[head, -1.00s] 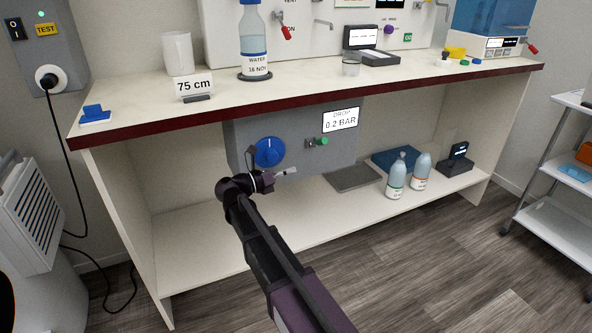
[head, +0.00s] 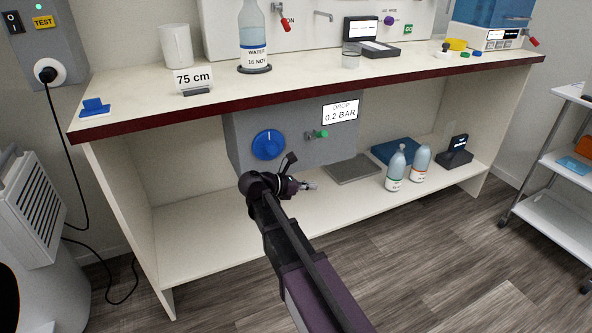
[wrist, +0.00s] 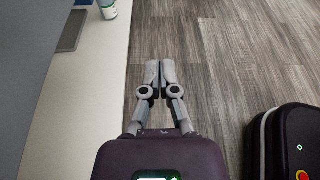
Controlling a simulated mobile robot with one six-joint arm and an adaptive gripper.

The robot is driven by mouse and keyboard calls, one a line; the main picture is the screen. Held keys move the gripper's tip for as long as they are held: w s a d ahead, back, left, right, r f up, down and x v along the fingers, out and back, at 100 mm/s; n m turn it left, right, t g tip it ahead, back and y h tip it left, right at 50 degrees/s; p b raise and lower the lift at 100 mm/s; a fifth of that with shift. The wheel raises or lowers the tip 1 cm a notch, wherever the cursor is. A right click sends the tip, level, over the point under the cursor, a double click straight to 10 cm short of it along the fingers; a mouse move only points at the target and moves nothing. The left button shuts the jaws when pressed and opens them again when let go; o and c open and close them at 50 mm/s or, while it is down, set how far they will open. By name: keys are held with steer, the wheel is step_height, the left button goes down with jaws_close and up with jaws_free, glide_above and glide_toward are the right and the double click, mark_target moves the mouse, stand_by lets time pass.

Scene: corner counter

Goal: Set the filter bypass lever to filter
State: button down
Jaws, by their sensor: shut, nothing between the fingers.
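A grey box (head: 292,126) hangs under the counter. It carries a round blue dial (head: 268,145) on its left and a small green-tipped lever (head: 321,134) to the right of the dial. A sign reading DROP 0.2 BAR (head: 341,112) is at its upper right. No filter or bypass lettering is readable, so I cannot tell which control is the bypass lever. My gripper (head: 312,186) is below and in front of the box, apart from both controls. In the wrist view my gripper (wrist: 160,68) has its fingers together, empty, over the floor.
The counter's dark red front edge (head: 200,109) overhangs the box. On the lower shelf (head: 205,245) are a grey mat (head: 353,168), a blue tray (head: 398,151), two bottles (head: 395,170) and a black device (head: 456,150). A white cart (head: 560,200) stands at the right. Floor in front is open.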

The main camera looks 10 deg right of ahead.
steer(key=s+d+f+m+g+y+p, duration=0.2)
steer(key=s+d+f+m+g+y, duration=0.15)
steer(key=s+f+m+y, duration=0.5)
steer(key=s+a+f+m+y, duration=0.1)
steer(key=s+a+m+y, duration=0.1)
steer(key=s+m+y, duration=0.3)
steer(key=shift+s+m+p, duration=0.45)
steer(key=shift+s+m, duration=1.55)
steer(key=shift+m, duration=2.15)
steer(key=shift+s+f+y, duration=0.1)
steer(key=shift+y, duration=0.15)
